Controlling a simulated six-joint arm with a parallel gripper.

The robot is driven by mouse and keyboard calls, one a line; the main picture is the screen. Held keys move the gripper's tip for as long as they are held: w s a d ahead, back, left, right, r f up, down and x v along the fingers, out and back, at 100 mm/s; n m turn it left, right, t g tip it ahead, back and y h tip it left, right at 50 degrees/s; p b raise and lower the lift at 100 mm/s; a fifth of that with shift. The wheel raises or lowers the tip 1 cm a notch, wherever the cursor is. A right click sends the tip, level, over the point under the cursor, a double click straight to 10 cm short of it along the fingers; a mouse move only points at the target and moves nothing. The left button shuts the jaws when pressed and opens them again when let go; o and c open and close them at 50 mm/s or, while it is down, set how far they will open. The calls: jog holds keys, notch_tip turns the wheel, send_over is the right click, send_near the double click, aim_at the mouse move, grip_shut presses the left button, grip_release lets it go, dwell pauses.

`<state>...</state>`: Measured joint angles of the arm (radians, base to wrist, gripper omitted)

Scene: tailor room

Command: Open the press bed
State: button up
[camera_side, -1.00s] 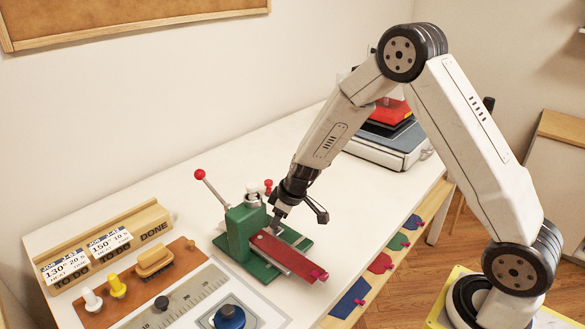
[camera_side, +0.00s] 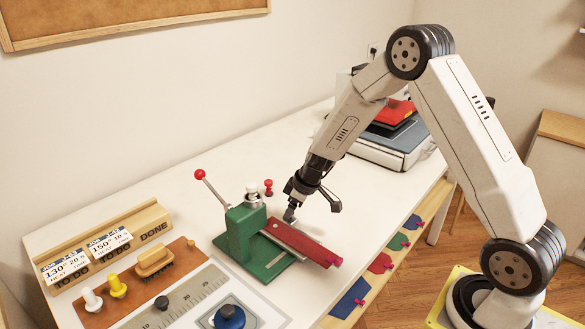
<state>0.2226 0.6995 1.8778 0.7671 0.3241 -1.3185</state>
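The press has a green base and block (camera_side: 240,232) with a red-knobbed lever (camera_side: 200,174) standing tilted up at the left. My gripper (camera_side: 312,209) is on the far side of the bed, fingers spread and empty. The left fingertip is low beside the bed; I cannot tell whether it touches.
A small red peg (camera_side: 268,187) stands behind the press. A wooden card rack (camera_side: 108,250), a brown tool tray (camera_side: 140,283) and a ruler (camera_side: 180,300) are at the front left. A stack of cloths on a scale-like device (camera_side: 385,140) is at the back right.

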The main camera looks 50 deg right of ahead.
jog(key=shift+r, duration=0.1)
jog(key=v, duration=0.7)
jog(key=shift+s+r, duration=0.15)
jog(key=shift+r, duration=0.1)
jog(key=shift+s, duration=0.1)
dwell(0.5)
jog(key=s+a+m+h, duration=0.1)
jog(key=s+a, duration=0.3)
jog(key=s, duration=0.4)
jog(key=s+a+r+m+g, duration=0.1)
jog(key=s+a+m, duration=0.2)
jog(key=s, duration=0.6)
jog(key=shift+s+a+r+g+h, duration=0.3)
jog(key=shift+a+h, duration=0.1)
jog(key=shift+a, duration=0.15)
